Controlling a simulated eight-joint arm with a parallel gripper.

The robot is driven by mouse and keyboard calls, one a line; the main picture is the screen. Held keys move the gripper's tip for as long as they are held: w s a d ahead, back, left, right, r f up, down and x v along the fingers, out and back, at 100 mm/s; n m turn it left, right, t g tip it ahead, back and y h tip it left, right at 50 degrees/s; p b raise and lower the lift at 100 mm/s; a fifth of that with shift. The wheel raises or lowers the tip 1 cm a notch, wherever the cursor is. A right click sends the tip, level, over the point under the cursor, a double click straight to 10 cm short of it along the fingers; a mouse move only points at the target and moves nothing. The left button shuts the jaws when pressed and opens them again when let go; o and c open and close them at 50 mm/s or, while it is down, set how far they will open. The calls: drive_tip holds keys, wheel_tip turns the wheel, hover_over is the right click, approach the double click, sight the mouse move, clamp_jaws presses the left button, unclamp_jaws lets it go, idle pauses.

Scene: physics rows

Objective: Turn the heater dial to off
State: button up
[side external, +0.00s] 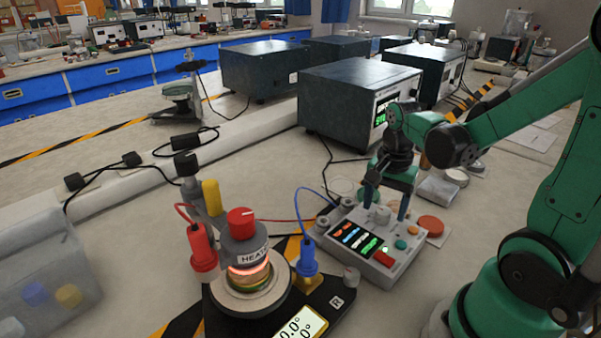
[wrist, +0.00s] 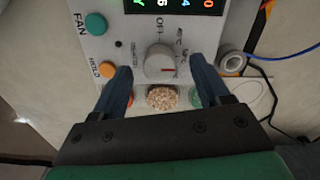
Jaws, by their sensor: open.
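A light grey control box (side external: 388,262) stands on the bench with a grey-white dial (side external: 381,215) on its top. In the wrist view the dial (wrist: 158,63) has a short red mark on its right side, while the OFF label lies above it in the picture. Temperature labels lie to its upper right. My gripper (side external: 386,207) is open, its blue fingers on either side of the dial; in the wrist view my gripper (wrist: 160,68) shows gaps beside the dial. The unit labelled HEATER (side external: 243,252) has a red top (side external: 241,217) and glows red below.
The box also carries a green FAN button (wrist: 96,24), an orange HOLD button (wrist: 107,69) and a lit display (side external: 359,238). A blue plug (side external: 308,257) and a red plug (side external: 203,250) with cables stand to the left. Dark instruments (side external: 345,95) stand behind.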

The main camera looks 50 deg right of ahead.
drive_tip(key=shift+f, duration=0.45)
clamp_jaws()
